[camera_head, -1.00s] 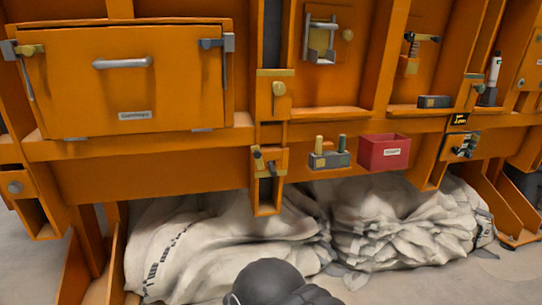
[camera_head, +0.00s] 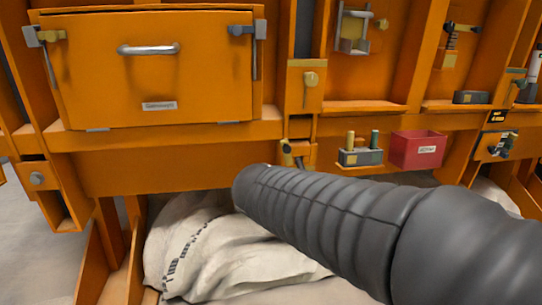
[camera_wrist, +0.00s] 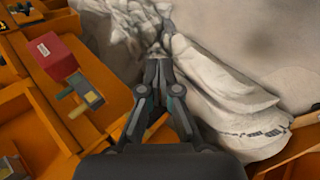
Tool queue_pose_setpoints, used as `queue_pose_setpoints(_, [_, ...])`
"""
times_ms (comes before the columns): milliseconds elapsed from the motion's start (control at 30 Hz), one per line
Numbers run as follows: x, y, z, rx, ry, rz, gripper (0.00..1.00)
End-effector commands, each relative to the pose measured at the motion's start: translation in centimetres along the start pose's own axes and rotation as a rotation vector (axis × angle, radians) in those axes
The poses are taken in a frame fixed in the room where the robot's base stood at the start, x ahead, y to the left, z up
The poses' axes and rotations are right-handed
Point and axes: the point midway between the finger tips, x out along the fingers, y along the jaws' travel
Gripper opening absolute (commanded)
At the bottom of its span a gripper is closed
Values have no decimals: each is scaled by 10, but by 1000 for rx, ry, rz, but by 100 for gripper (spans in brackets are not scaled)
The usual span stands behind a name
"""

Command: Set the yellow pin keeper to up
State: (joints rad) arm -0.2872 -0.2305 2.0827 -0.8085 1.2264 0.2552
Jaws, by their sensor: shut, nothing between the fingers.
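The likeliest yellow pin keeper is a small yellow knob with a stem hanging down (camera_head: 311,79), on a yellowish plate on the orange post right of the door. Other yellow fittings show, so I cannot be sure which is meant. My gripper (camera_wrist: 159,62) shows in the wrist view, with its dark fingers together and empty, above the pale bags and apart from the panel fittings. In the head view my dark ribbed arm reaches in from the lower right and hides part of the lower panel; the gripper itself is not visible there.
An orange door with a grey handle (camera_head: 148,49) is at left. A red box (camera_head: 417,150) and a grey block with pegs (camera_head: 360,155) sit on the lower rail; the red box also shows in the wrist view (camera_wrist: 55,57). Pale bags (camera_head: 225,250) lie below.

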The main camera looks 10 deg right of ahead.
Motion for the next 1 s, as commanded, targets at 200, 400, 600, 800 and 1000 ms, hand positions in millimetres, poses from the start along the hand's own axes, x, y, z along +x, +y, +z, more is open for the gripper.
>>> queue_pose_setpoints(200, [-19, 12, -103, -101, 46, 347, 0])
queue_pose_setpoints(400, [-60, -2, -190, -125, 155, 642, 0])
queue_pose_setpoints(600, [-94, -23, -239, -112, 254, 819, 0])
queue_pose_setpoints(800, [-103, -25, -252, -102, 285, 870, 0])
queue_pose_setpoints(1000, [-87, -6, -259, -103, 283, 870, 0])
